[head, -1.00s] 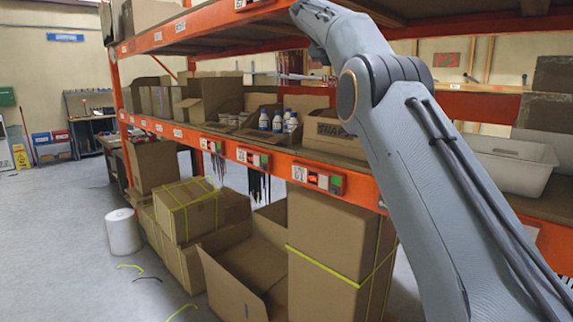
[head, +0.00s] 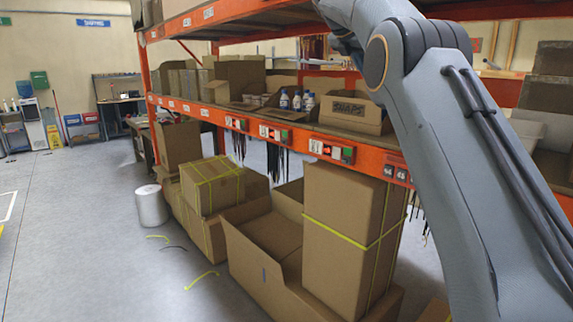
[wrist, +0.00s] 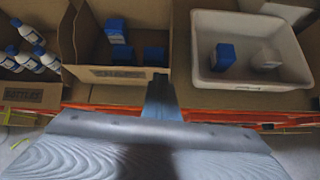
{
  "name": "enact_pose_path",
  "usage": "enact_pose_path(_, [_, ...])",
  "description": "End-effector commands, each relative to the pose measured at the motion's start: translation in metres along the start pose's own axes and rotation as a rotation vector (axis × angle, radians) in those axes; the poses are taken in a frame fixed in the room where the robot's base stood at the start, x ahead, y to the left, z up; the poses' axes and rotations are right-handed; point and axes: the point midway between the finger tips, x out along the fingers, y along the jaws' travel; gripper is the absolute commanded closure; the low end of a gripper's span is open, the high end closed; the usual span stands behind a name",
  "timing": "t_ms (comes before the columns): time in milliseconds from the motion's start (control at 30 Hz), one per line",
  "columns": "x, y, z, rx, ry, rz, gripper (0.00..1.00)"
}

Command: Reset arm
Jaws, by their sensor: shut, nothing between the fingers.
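My arm (head: 425,100) crosses the right of the head view, in front of the orange rack. Its end runs up past the upper shelf, and the fingers cannot be made out there. In the wrist view my gripper (wrist: 161,88) shows as a narrow dark shape with its fingers together and nothing between them. It appears in front of a cardboard box (wrist: 112,74) holding several blue items. How far it is from the box cannot be told.
The orange shelf edge (head: 281,134) crosses the head view. A white bin (wrist: 250,83) holds a blue box and a pale bottle; a box of bottles (wrist: 30,95) stands left. Cartons (head: 340,220) fill the lower level. The grey floor at left is mostly clear, with some loose straps.

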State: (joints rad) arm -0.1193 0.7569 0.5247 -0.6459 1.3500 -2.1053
Motion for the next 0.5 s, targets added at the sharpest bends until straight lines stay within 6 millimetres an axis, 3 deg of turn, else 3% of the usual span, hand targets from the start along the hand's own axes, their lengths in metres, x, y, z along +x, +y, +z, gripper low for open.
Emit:
enact_pose_path(267, [0.032, -0.003, -0.045, 0.149, 0.078, 0.011, 1.00])
enact_pose_path(367, [0.047, -0.009, -0.071, 0.237, 0.122, 0.010, 1.00])
enact_pose_path(500, [0.074, -0.027, -0.124, 0.419, 0.208, -0.010, 1.00])
